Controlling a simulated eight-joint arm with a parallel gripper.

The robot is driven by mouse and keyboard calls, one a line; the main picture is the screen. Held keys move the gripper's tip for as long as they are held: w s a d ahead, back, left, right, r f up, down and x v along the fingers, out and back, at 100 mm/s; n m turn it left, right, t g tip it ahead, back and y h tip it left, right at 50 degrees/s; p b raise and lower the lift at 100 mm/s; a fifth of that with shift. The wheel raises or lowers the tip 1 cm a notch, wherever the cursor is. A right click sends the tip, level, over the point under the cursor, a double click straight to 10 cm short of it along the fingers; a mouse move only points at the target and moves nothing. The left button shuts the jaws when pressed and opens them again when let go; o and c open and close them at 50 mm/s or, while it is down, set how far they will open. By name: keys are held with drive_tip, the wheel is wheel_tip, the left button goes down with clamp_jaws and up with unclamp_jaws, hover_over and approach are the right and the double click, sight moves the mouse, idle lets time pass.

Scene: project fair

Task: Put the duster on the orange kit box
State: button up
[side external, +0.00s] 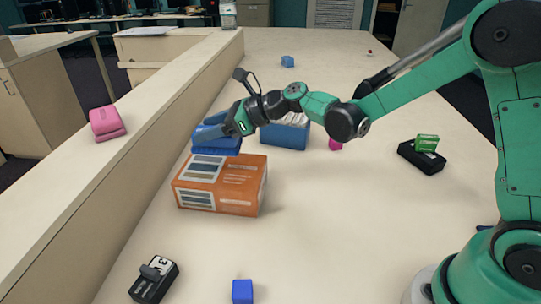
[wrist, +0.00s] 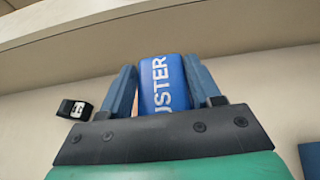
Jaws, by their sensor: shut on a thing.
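The blue duster (side external: 217,149) is held between the blue fingers of my gripper (side external: 208,132). In the wrist view the duster (wrist: 162,86) shows white lettering and sits between both fingers of my gripper (wrist: 160,68). The orange kit box (side external: 220,187) lies on the table with white label panels on its near side. In the side view the duster appears at the box's far top edge. I cannot tell whether the duster touches the box or hangs above or behind it.
A blue box with pale contents (side external: 286,134) stands behind, right of my gripper. A low wall (side external: 150,130) runs along the left, with a pink object (side external: 107,122) on it. A black device (side external: 154,280) and blue cube (side external: 242,291) lie in front. A black tray (side external: 421,158) is at right.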

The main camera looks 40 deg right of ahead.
sight(215, 148)
drive_tip(key=shift+f, duration=2.35)
drive_tip(key=shift+f, duration=0.15)
drive_tip(key=o, duration=1.3)
drive_tip(key=shift+r, duration=0.2)
drive_tip(key=s+d+r+n+h, duration=0.1)
drive_tip(key=s+d+n+h, duration=0.2)
drive_tip(key=s+n, duration=0.3)
drive_tip(key=s+d+r+n+g+h, duration=0.1)
drive_tip(key=s+n, duration=0.5)
drive_tip(key=n, duration=0.6)
drive_tip(key=s+d+r+n+g+h, duration=0.1)
drive_tip(key=s+d+r+n+h, duration=0.1)
drive_tip(key=s+d+n+h, duration=0.3)
drive_tip(key=shift+s+d+r+n+h, duration=0.1)
drive_tip(key=shift+s+d+n, duration=0.25)
drive_tip(key=shift+n, duration=0.3)
drive_tip(key=shift+s+d+n+h, duration=0.1)
drive_tip(key=shift+s+d+n, duration=0.25)
drive_tip(key=shift+n, duration=0.35)
drive_tip(key=shift+s+d+r+n+h, duration=0.1)
drive_tip(key=shift+s+d+n, duration=0.25)
drive_tip(key=shift+n, duration=0.3)
